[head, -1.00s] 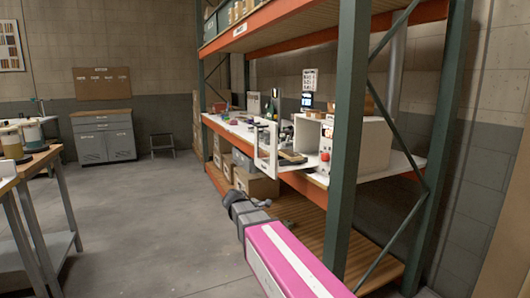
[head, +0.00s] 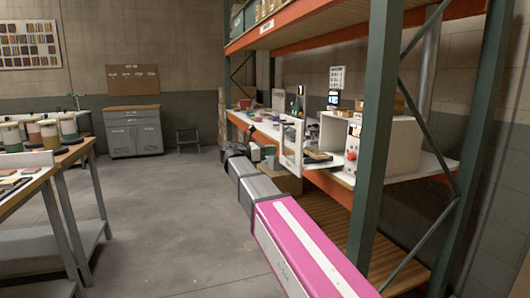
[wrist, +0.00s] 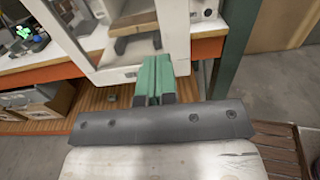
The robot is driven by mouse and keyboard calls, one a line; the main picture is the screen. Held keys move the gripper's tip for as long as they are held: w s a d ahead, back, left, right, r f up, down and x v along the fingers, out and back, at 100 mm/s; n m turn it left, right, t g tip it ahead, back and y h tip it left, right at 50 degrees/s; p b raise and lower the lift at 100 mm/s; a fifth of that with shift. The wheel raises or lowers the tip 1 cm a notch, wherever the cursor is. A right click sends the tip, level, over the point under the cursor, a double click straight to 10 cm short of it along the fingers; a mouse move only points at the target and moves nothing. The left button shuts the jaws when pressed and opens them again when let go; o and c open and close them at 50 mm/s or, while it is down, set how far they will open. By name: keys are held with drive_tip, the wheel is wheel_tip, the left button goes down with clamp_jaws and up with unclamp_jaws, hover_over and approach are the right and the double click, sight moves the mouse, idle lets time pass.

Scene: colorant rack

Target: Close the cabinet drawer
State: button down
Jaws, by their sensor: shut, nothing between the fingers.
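A grey cabinet (head: 133,131) with a wooden top stands against the far wall in the head view. Its drawer fronts (head: 132,115) are above two doors; they look about flush, but it is too far to tell for certain. My gripper (wrist: 154,62) has green fingers, which are shut and empty in the wrist view. They point toward a white framed door (wrist: 128,38) on the rack; I cannot tell whether they touch it. In the head view my arm stretches forward beside the rack, far from the cabinet, and its fingers are hard to make out.
The rack's white shelf (head: 405,175) holds a white machine (head: 383,142) and the open framed door (head: 291,147). A green post (head: 374,130) stands close on the right. A workbench (head: 35,176) with jars is at left. The floor (head: 172,215) between is clear.

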sight(296, 148)
drive_tip(key=x, duration=0.8)
drive_tip(key=shift+w+d, duration=0.15)
drive_tip(key=shift+d, duration=0.25)
drive_tip(key=shift+d, duration=0.1)
drive_tip(key=x, duration=2.1)
drive_tip(key=shift+w+d, duration=0.15)
drive_tip(key=shift+d, duration=0.05)
